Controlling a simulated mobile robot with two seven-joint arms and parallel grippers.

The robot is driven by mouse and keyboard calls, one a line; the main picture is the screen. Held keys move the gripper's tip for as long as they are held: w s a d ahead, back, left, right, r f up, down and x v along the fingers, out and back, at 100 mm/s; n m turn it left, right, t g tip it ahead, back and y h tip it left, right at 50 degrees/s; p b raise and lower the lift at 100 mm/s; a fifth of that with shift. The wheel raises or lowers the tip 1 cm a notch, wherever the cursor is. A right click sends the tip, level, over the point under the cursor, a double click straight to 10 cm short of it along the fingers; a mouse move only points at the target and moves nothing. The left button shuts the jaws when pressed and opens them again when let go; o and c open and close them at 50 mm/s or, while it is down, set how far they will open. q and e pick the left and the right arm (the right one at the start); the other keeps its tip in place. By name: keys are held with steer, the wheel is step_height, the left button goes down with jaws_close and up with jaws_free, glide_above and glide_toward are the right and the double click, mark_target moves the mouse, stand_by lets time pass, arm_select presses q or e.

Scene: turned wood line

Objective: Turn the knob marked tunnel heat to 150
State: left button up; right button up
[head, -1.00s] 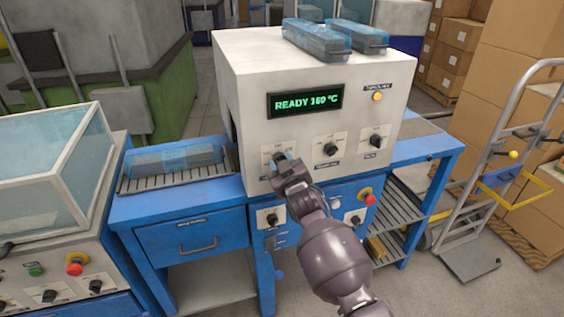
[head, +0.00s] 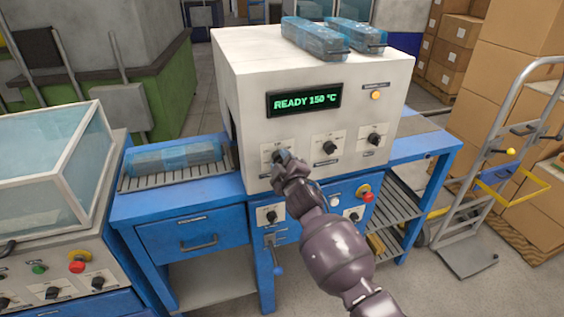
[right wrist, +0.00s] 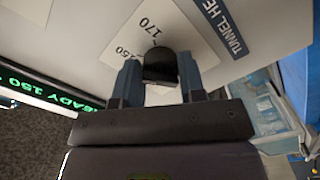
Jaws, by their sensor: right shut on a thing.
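The white shrink tunnel (head: 230,60) stands on a blue bench, and its green display (head: 304,100) reads READY 150 °C. The tunnel heat knob is the leftmost of three on its front, on a white scale plate (head: 268,152). My right gripper (head: 282,163) is at this knob and covers most of it in the head view. In the right wrist view the dark knob (right wrist: 160,65) sits between the two fingers of the right gripper (right wrist: 160,82), which is shut on it. The plate there shows 170, a partly cut number ending in 50, and TUNNEL HE. My left gripper is out of view.
Two more knobs (head: 327,145) (head: 374,140) sit to the right on the tunnel front. A red emergency button (head: 366,193) is below on the blue panel. Blue wrapped packs lie on the tunnel top (head: 314,38) and left conveyor (head: 172,158). A hand truck (head: 490,160) stands right.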

stand_by(0.3)
steer(key=o, duration=0.9)
steer(key=shift+p+v, duration=0.65)
steer(key=shift+v, duration=4.75)
